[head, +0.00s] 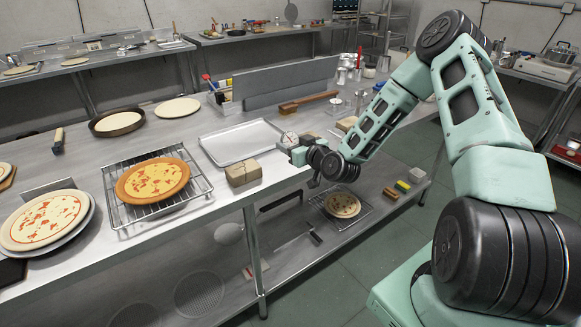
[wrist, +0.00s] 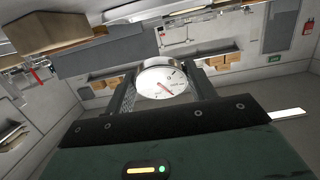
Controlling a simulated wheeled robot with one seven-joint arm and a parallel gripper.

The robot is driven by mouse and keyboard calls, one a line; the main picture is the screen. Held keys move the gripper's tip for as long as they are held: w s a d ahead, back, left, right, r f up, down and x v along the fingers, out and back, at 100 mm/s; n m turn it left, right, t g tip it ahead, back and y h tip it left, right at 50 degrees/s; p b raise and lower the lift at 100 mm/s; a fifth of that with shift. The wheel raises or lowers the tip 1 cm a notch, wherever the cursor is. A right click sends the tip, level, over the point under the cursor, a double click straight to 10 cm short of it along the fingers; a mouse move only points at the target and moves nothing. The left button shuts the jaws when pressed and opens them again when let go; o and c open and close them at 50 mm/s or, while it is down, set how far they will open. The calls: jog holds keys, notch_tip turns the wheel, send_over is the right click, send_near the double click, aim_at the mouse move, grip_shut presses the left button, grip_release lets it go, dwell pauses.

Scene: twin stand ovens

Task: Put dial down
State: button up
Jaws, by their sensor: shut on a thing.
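The dial (wrist: 163,79) is a small round gauge with a white face, dark marks and a red needle. In the wrist view it sits between the two fingers of my gripper (wrist: 163,92), which is shut on it. In the head view the dial (head: 290,138) shows at the tip of my gripper (head: 292,147), over the front edge of the steel counter. It appears held above the counter, to the right of the brown wrapped block. The dial's underside is hidden.
A brown block (head: 243,172) stands near the counter's front edge, with an empty metal tray (head: 207,146) behind it. A pizza on a wire rack (head: 113,207) lies to the left. A long brush (head: 309,102) lies behind. A lower shelf (head: 290,262) holds a pizza on a rack.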

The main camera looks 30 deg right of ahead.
aim_at(292, 172)
jog(key=shift+f+p, duration=0.55)
jog(key=shift+f, duration=3.25)
jog(key=shift+f, duration=0.15)
jog(key=o, duration=1)
